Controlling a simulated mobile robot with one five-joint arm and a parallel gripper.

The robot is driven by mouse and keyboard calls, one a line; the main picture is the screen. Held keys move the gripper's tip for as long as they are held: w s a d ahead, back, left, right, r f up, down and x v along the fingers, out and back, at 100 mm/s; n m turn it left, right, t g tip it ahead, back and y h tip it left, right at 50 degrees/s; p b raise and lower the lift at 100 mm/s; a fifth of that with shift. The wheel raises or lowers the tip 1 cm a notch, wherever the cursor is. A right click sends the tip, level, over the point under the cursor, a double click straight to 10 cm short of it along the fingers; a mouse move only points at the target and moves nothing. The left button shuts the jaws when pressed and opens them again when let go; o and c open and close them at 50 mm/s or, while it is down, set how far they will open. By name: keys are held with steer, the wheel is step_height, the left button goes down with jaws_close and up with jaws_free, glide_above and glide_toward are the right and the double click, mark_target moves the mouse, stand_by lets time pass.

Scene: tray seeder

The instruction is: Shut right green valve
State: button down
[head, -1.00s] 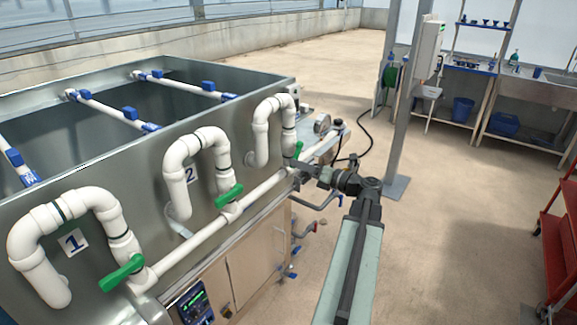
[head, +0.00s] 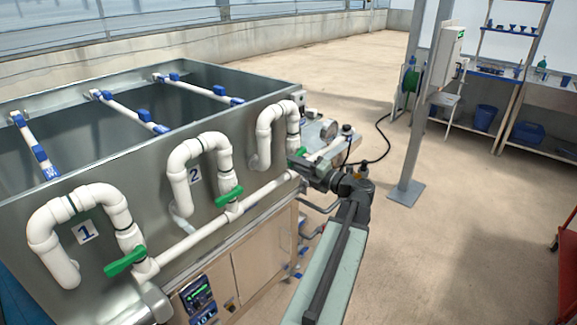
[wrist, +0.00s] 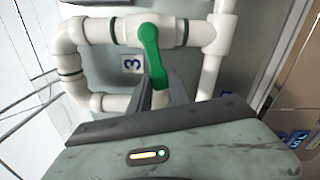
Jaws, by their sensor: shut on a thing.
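The right green valve (head: 299,152) sits low on the third white pipe loop, at the far right end of the tank's front. In the wrist view its green handle (wrist: 150,45) lies across the white pipe section, with its free end pointing down toward my gripper. A label "3" (wrist: 132,64) is beside it. My gripper (wrist: 157,84) is shut on the handle's free end, one dark finger on each side. In the head view my gripper (head: 304,165) reaches the valve from the right, and the fingertips are partly hidden.
The middle green valve (head: 229,197) and left green valve (head: 125,261) are on the same white manifold (head: 190,246). A metal tank (head: 130,180) stands behind. A grey post (head: 418,130) and open floor are to the right.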

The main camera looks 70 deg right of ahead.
steer(key=shift+s+d+r, duration=0.1)
stand_by(0.3)
steer(key=c, duration=1.2)
jaws_free()
steer(key=shift+s, duration=0.15)
steer(key=v, duration=0.7)
steer(key=shift+s, duration=0.3)
